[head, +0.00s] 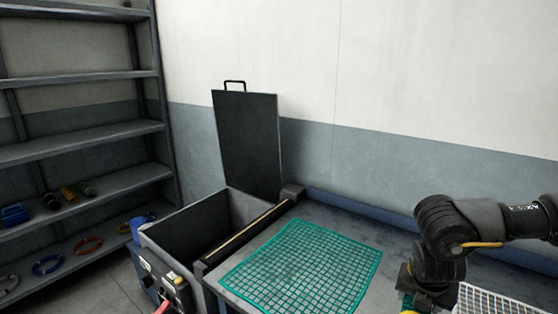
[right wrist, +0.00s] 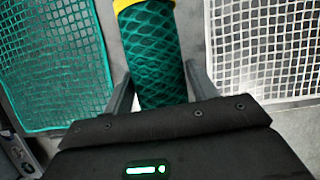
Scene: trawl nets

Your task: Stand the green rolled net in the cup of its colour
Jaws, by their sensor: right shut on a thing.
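The green rolled net (right wrist: 152,50) shows in the right wrist view as a dark green mesh roll with a yellow band at its top end in the picture. My right gripper (right wrist: 158,72) has one finger on each side of it and is shut on it. The roll's lower end is hidden behind the gripper body. In the head view my right arm reaches in from the right, with the gripper at the bottom edge, mostly cut off. No green cup can be made out. My left gripper is not in view.
A flat green net (head: 300,268) lies on the grey table (head: 372,236), a white net (head: 500,302) at lower right. Left of the table stands an open bin (head: 180,232) with a raised dark lid (head: 248,140). A shelf (head: 80,135) holding rolls and rings stands far left.

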